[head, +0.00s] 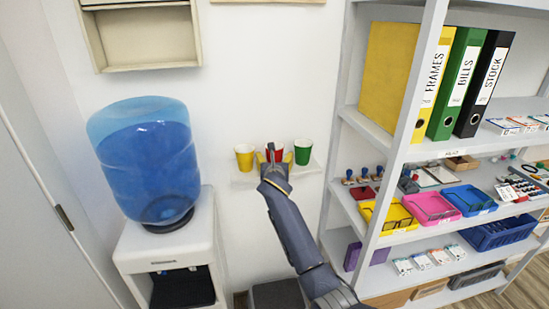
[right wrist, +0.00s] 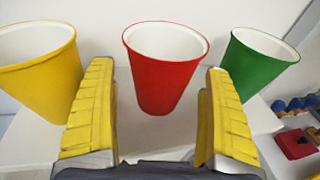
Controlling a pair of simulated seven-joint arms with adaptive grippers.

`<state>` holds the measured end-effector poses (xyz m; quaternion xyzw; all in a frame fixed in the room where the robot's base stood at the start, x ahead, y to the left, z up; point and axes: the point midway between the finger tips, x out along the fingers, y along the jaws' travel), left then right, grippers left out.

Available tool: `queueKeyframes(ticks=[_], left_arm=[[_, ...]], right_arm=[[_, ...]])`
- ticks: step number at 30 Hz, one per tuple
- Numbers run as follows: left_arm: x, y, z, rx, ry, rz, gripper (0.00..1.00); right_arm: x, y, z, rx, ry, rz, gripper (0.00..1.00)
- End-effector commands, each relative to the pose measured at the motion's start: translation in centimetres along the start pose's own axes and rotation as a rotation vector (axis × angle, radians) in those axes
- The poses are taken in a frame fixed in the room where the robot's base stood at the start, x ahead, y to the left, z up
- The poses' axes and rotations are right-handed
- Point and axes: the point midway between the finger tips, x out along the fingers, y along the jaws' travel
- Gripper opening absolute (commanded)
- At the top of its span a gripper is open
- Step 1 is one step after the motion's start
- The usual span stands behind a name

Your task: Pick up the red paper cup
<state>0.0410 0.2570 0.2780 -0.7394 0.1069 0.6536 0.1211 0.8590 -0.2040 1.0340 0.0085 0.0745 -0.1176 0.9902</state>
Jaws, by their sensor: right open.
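The red paper cup (right wrist: 165,72) stands upright on a small white wall shelf (head: 310,166), between a yellow cup (head: 244,157) and a green cup (head: 303,151). In the head view the red cup (head: 279,155) is partly hidden behind my right gripper (head: 272,160). In the right wrist view my right gripper (right wrist: 160,85) is open, with one yellow finger on each side of the red cup's lower part in the picture. The cup shows between and beyond the fingers, and no contact is visible. The left gripper is not in view.
A water dispenser with a blue bottle (head: 150,165) stands at the left. A shelving unit (head: 395,150) with binders, trays and stamps stands at the right. The yellow cup (right wrist: 40,65) and green cup (right wrist: 255,72) stand close outside my fingers.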

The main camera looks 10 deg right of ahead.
Motion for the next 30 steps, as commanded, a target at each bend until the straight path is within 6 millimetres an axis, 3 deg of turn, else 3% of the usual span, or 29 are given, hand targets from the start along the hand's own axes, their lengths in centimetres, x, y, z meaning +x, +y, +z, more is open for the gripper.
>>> queueKeyframes(ticks=[12,23,30], left_arm=[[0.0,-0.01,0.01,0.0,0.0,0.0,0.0],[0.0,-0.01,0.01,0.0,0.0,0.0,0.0],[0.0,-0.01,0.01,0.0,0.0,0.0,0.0]], right_arm=[[0.7,-0.01,-0.03,0.0,0.0,0.001,0.85],[0.68,0.0,-0.04,0.0,0.0,0.001,0.43],[0.68,0.0,-0.04,0.0,0.0,0.001,0.42]])
